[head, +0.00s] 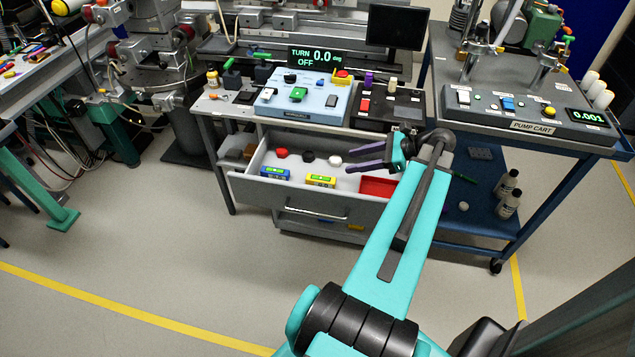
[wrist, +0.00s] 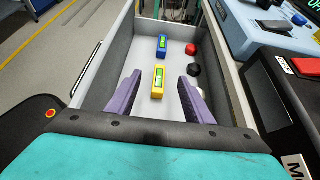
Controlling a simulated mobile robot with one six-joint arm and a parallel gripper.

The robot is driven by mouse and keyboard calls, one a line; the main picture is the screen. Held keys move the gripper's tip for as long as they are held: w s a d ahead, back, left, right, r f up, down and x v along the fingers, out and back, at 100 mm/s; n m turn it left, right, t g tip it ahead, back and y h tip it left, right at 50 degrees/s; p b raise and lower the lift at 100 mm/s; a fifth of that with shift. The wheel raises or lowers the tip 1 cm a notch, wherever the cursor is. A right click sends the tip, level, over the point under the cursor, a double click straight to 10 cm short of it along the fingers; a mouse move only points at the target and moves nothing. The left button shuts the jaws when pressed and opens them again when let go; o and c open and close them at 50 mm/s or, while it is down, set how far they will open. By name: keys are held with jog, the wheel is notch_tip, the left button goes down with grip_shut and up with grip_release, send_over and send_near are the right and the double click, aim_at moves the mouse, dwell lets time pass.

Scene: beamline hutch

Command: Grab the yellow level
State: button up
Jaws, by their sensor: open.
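The yellow level (head: 320,181) lies in the open drawer (head: 300,207), near its front wall, with a green vial window on top. In the wrist view the yellow level (wrist: 158,82) lies ahead of my gripper (wrist: 157,85), in the gap between the lines of its two purple fingers. My gripper (head: 365,157) is open and empty, above the right part of the drawer in the head view. It is apart from the level. A blue level (head: 275,172) lies to the left of the yellow one.
Red, black and white round caps (head: 308,157) lie behind the levels in the drawer. A red tray (head: 378,187) is at the drawer's right end. The drawer walls surround the levels. A blue control box (head: 300,97) stands on the bench above.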

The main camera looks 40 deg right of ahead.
jog(key=f+b, duration=0.1)
jog(key=f, duration=0.1)
jog(key=b, duration=0.5)
send_near(323, 179)
jog(key=shift+s+d+r, duration=0.15)
jog(key=shift+s+d, duration=0.2)
jog(key=shift+x, duration=3.4)
jog(key=shift+x, duration=2.55)
jog(key=shift+r, duration=0.1)
grip_shut()
